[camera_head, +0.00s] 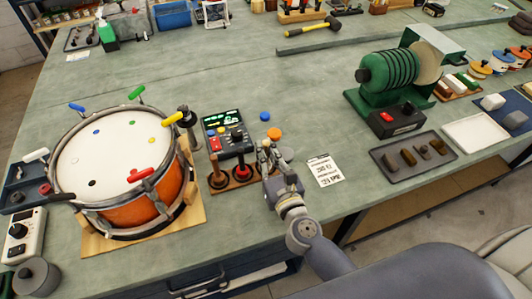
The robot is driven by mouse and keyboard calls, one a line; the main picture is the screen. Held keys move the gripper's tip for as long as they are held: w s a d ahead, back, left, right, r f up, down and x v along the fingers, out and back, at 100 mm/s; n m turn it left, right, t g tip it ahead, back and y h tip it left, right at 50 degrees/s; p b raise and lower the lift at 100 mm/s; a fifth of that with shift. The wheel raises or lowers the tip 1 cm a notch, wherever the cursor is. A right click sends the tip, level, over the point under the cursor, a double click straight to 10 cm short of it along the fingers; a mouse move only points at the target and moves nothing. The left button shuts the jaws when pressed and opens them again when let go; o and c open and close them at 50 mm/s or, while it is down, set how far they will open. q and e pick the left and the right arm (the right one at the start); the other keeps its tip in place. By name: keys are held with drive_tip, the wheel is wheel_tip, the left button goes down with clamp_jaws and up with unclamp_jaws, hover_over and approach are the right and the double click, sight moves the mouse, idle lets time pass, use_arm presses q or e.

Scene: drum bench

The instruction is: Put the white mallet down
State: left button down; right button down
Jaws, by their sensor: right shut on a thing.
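My right gripper (265,147) is shut over the bench, at the right end of a small wooden rack (230,186). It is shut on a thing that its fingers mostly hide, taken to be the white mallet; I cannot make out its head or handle. Two dark upright pieces with reddish bases stand in the rack, left of the gripper. I cannot tell whether the held thing touches the rack or the bench. My left gripper is not in view.
An orange drum (140,212) with coloured keys stands left on a wooden board. A black control box (230,134) stands behind the rack. Blue, orange (274,133) and grey discs lie near the gripper. A white card (324,170) lies right.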

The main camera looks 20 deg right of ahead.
drive_tip(key=shift+f, duration=0.2)
drive_tip(key=c, duration=1.6)
unclamp_jaws()
drive_tip(key=shift+r, duration=0.1)
drive_tip(key=shift+c, duration=0.2)
drive_tip(key=shift+r, duration=0.2)
drive_tip(key=shift+s+f, duration=0.15)
drive_tip(key=shift+s, duration=0.15)
drive_tip(key=s+b, duration=0.2)
drive_tip(key=s, duration=0.3)
drive_tip(key=s+b, duration=0.2)
drive_tip(key=s, duration=0.3)
drive_tip(key=shift+s+d, duration=0.2)
drive_tip(key=shift+s, duration=0.55)
